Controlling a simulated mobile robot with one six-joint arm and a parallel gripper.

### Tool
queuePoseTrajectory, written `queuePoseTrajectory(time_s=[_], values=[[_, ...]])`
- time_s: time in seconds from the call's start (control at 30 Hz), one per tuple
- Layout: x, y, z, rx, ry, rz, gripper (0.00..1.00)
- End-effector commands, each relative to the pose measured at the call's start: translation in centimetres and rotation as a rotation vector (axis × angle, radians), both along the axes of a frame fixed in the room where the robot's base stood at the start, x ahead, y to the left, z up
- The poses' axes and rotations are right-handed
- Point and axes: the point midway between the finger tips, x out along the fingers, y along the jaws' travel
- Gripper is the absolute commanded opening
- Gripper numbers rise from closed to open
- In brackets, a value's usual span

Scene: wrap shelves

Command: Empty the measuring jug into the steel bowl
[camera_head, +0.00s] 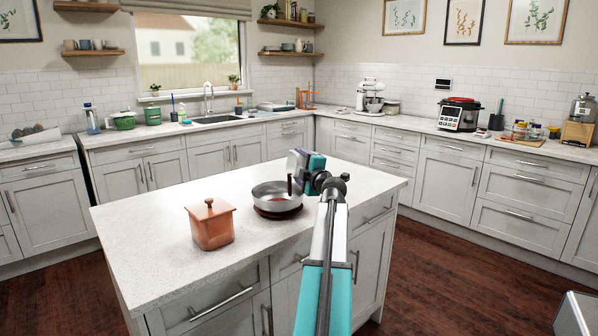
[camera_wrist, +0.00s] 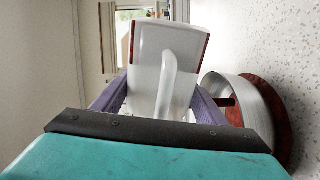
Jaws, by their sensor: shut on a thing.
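The measuring jug (camera_wrist: 150,58) is a pale, clear vessel with a handle, held between the purple fingers of my gripper (camera_wrist: 165,103). In the head view the jug (camera_head: 293,165) is tipped on its side above the steel bowl (camera_head: 268,196), partly hidden by my gripper (camera_head: 304,166). A dark red stream (camera_head: 290,185) runs down from the jug into the bowl. Dark red also shows along the jug's edge in the wrist view. The bowl (camera_wrist: 253,108) stands on a round dark red mat (camera_head: 277,212) on the island. The liquid level in the bowl is unclear.
A copper-coloured box with a knobbed lid (camera_head: 210,226) stands left of the bowl on the white island top (camera_head: 150,262). The island's left and front areas are bare. Counters with a sink (camera_head: 215,119), stand mixer (camera_head: 371,97) and cooker (camera_head: 459,114) line the walls behind.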

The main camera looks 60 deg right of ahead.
Motion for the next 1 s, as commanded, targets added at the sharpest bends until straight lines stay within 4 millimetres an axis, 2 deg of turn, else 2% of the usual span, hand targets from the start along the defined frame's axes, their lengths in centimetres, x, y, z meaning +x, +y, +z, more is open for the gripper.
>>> queuePoseTrajectory(time_s=[1.0], values=[[0.53,0.58,0.35,-0.164,0.120,0.001,0.30]])
